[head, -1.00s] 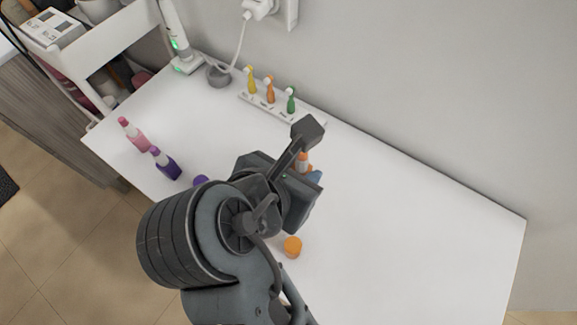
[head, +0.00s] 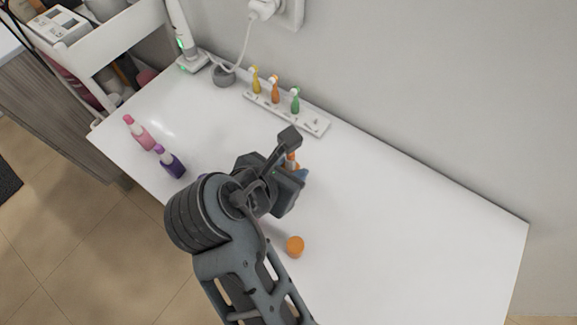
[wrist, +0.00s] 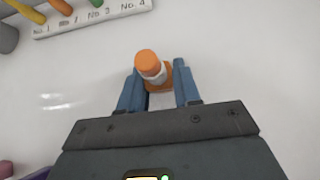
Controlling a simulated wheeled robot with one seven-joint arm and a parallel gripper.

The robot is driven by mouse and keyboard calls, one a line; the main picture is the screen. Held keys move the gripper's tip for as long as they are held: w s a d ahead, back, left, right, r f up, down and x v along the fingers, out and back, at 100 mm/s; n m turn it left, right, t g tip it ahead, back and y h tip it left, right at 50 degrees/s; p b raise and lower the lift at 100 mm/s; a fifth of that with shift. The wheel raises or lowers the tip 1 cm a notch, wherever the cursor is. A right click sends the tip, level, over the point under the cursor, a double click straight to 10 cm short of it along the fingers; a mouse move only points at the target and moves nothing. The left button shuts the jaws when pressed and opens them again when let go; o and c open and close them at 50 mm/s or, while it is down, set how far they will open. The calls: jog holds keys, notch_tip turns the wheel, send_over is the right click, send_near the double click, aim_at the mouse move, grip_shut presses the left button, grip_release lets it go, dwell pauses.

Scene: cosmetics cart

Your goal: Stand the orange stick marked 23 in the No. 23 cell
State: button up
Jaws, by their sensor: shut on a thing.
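The orange stick (head: 291,158) is held in my gripper (head: 300,173) and is mostly hidden by it in the head view. The wrist view shows the orange stick (wrist: 147,62) with an orange top and a white band, between the two blue fingers of my gripper (wrist: 158,88). No number can be read on it. The white rack (head: 315,124) stands near the wall, beyond my gripper. In the wrist view the rack (wrist: 70,27) has labels that seem to read No. 1 to No. 4; I see no 23. The cell by No. 4 looks empty.
Yellow (head: 256,80), orange (head: 275,90) and green (head: 295,101) sticks stand in the rack. An orange round piece (head: 294,247) lies near my arm. The table's right side is clear.

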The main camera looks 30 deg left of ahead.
jog(key=o, duration=1)
jog(key=shift+f, duration=0.1)
jog(key=shift+o, duration=0.2)
